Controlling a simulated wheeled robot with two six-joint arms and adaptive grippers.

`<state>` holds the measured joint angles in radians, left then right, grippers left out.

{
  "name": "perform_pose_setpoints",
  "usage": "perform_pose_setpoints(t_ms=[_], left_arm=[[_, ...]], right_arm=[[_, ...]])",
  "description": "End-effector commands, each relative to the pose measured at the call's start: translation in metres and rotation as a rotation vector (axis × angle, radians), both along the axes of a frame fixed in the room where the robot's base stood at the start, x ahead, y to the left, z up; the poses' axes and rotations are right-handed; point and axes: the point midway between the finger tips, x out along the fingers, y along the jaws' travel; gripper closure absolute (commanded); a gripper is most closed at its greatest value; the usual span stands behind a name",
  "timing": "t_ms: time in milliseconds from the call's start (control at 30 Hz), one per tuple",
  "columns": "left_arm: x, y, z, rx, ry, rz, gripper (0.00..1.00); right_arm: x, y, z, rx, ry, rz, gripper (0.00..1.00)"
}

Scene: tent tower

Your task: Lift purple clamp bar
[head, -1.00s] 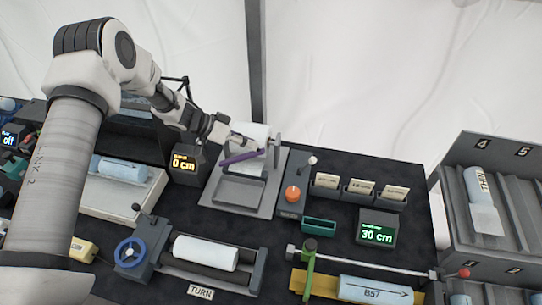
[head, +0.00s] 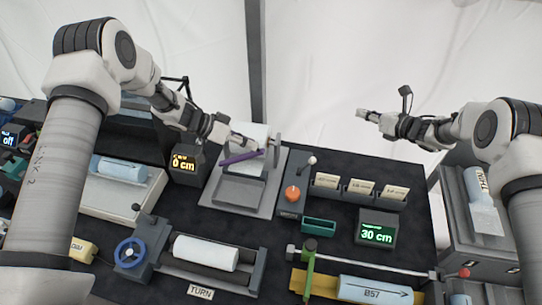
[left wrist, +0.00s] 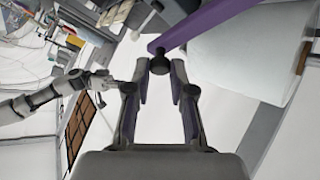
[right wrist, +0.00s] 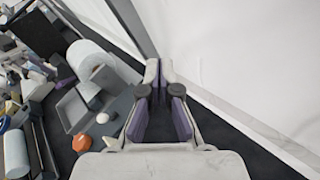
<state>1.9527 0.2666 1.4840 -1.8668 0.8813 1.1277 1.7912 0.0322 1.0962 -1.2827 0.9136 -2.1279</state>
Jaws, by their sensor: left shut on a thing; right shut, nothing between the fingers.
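The purple clamp bar (head: 243,157) slants across the front of a white roll (head: 254,136) on a grey stand. My left gripper (head: 238,143) is at the bar. In the left wrist view, the fingers of my left gripper (left wrist: 160,68) are shut on a dark round knob at the end of the purple bar (left wrist: 205,25). The head view does not show clearly whether the bar is clear of the roll. My right gripper (head: 366,115) is shut and empty, in the air behind the right part of the table. It also shows in the right wrist view (right wrist: 160,75).
Right of the stand are an orange knob (head: 292,194), card holders (head: 360,190) and a display reading 30 cm (head: 376,235). A display reading 0 cm (head: 186,163) stands left of it. A turning device (head: 205,253) lies in front. A dark tent pole (head: 256,60) rises behind.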

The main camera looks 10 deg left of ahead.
Motion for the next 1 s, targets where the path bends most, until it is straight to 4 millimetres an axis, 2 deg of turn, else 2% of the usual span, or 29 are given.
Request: perform_pose_setpoints(t_ms=[33,100,200,300,467,800,1000], left_arm=[[0.002,0.0,0.002,-0.002,-0.004,0.003,1.0],[0.002,0.0,0.002,-0.001,-0.005,0.004,1.0],[0.002,0.0,0.002,-0.001,-0.005,0.004,1.0],[0.002,0.0,0.002,-0.001,-0.004,0.003,1.0],[0.002,0.0,0.002,-0.001,-0.004,0.003,1.0],[0.002,0.0,0.002,-0.001,-0.004,0.003,1.0],[0.002,0.0,0.002,-0.001,-0.004,0.003,1.0]], right_arm=[[-0.025,0.042,-0.015,-0.048,-0.046,0.157,1.0],[-0.063,0.088,-0.031,-0.099,-0.122,0.372,1.0],[-0.11,0.132,-0.047,-0.129,-0.207,0.607,1.0],[-0.139,0.152,-0.056,-0.134,-0.255,0.738,1.0],[-0.148,0.166,-0.061,-0.136,-0.274,0.783,1.0],[-0.147,0.225,-0.084,-0.136,-0.272,0.777,1.0],[-0.147,0.247,-0.092,-0.137,-0.27,0.775,1.0]])
